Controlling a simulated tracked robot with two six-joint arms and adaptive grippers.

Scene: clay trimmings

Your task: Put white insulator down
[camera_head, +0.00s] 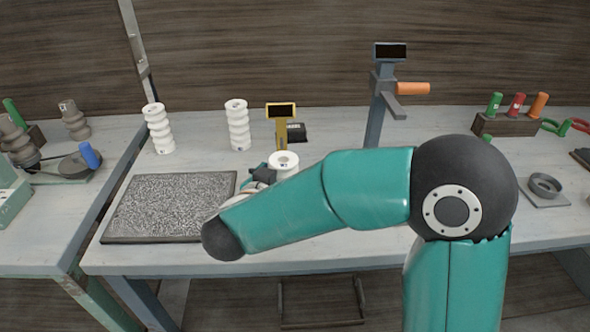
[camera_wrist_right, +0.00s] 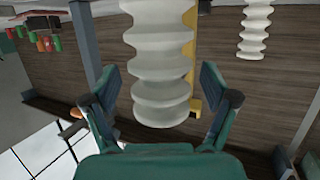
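One white ribbed insulator (camera_head: 284,168) is partly behind my right arm in the head view. Its round top shows, and its lower end is hidden. It fills the upper middle of the right wrist view (camera_wrist_right: 160,70), where the picture is upside down. My right gripper (camera_head: 262,175) is around it. In the wrist view the gripper's fingers (camera_wrist_right: 160,85) are on both sides of the insulator, with a narrow gap showing at each side, so it looks open. Whether the insulator's base touches the table cannot be seen. My left gripper is not in view.
Two more white insulators (camera_head: 158,128) (camera_head: 238,125) stand at the back of the table. A yellow display stand (camera_head: 281,115) is close behind the near insulator. A grey speckled mat (camera_head: 165,207) lies at front left. A tall post (camera_head: 375,110) stands right. Bare tabletop shows between mat and insulators.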

